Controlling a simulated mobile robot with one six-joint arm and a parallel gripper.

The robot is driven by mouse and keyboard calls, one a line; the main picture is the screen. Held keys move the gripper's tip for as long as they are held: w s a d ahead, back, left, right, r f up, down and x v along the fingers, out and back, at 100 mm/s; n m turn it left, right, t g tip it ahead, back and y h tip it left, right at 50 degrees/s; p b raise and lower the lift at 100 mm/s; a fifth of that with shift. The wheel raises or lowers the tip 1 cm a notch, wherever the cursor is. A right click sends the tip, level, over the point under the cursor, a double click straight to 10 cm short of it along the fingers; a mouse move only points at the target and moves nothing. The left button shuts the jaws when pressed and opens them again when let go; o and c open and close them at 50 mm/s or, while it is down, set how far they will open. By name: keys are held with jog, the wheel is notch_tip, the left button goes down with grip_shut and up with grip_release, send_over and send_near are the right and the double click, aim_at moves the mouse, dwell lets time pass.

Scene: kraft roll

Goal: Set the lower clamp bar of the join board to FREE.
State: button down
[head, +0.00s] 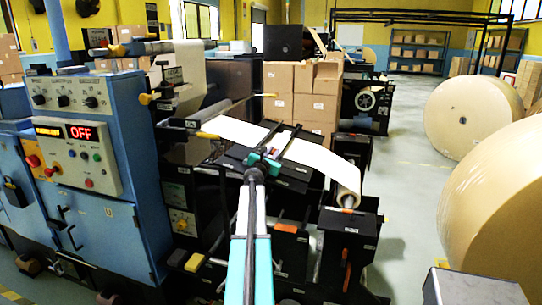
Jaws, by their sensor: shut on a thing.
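The join board (316,171) is a dark sloping board in the middle of the head view, with a white paper web (232,131) running across it. Two thin dark clamp bars (291,140) cross the web. My gripper (264,160), with teal parts, is at the near edge of the board, by the near ends of the bars. It is shut on a small part there, seemingly a clamp bar end. My gripper hides the held part, so I cannot tell which bar it is or read its setting.
A blue control cabinet (105,190) with a red OFF display (82,132) stands at left. The web hangs over a white roll (346,188) at right. Cartons (290,92) stand behind. Large kraft rolls (472,115) stand at right, with clear floor (405,190) between.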

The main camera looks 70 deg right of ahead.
jog(key=s+f+m+b, duration=0.1)
jog(key=s+m+b, duration=0.1)
jog(key=m+b, duration=0.1)
jog(key=s+f+m+b, duration=0.1)
jog(key=s+m+b, duration=0.1)
jog(key=m+b, duration=0.1)
jog(key=s+f+m+b, duration=0.2)
jog(key=m+b, duration=0.1)
jog(key=b, duration=0.1)
jog(key=shift+s+d+f, duration=0.1)
jog(key=shift+d, duration=0.15)
jog(key=shift+s+f+m+b, duration=0.4)
jog(key=shift+f+m+b, duration=0.2)
jog(key=shift+m+b, duration=0.4)
jog(key=shift+s+f+b, duration=0.2)
jog(key=shift+f+b, duration=0.2)
jog(key=c, duration=1.7)
grip_release()
jog(key=shift+d+f, duration=0.1)
jog(key=shift+f, duration=0.05)
jog(key=shift+a, duration=0.2)
